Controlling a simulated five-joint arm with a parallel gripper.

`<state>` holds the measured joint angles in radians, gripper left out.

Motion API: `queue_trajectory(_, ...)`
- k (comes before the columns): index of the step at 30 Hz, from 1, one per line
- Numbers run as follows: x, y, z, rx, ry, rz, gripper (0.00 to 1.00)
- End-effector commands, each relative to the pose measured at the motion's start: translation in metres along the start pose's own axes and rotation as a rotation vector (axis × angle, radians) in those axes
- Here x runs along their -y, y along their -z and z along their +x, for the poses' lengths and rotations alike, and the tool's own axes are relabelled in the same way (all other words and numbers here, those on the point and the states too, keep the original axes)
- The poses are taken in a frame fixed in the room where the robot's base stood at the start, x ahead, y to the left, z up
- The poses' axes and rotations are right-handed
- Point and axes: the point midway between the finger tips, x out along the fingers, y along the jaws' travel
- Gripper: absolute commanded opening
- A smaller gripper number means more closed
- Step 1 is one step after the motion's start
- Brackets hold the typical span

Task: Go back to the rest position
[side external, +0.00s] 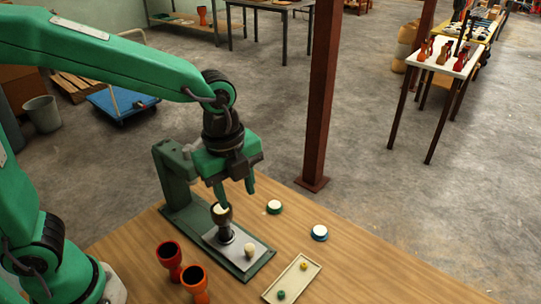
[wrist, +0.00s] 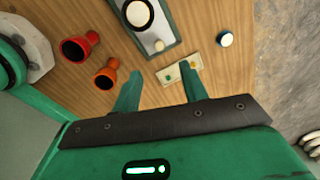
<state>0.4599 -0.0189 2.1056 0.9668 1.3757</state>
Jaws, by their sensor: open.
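My gripper (side external: 237,195) hangs over the workbench near a dark goblet drum (side external: 225,228) with a white head. The drum stands upright on a grey plate of a green fixture (side external: 178,186). In the wrist view my gripper (wrist: 162,80) is open, with nothing between its fingers. There the drum's white head (wrist: 138,13) lies beyond the fingertips, at the top edge. In the side view one finger overlaps the area just above the drum; I cannot tell the exact gap.
A red goblet (side external: 169,257) and an orange goblet (side external: 195,281) stand at the front left. A tray (side external: 301,266) with small green and yellow pieces, a green-rimmed disc (side external: 274,207) and a blue-rimmed disc (side external: 319,232) lie right. A pale knob (side external: 249,250) sits on the plate. A brown post (side external: 322,90) rises behind.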

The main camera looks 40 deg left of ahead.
Motion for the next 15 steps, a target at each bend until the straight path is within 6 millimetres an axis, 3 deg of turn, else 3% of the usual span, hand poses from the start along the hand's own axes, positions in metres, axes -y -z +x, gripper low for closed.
queue_trajectory(15, -0.057, -0.081, -0.056, -0.074, 0.216, -0.947, 0.43)
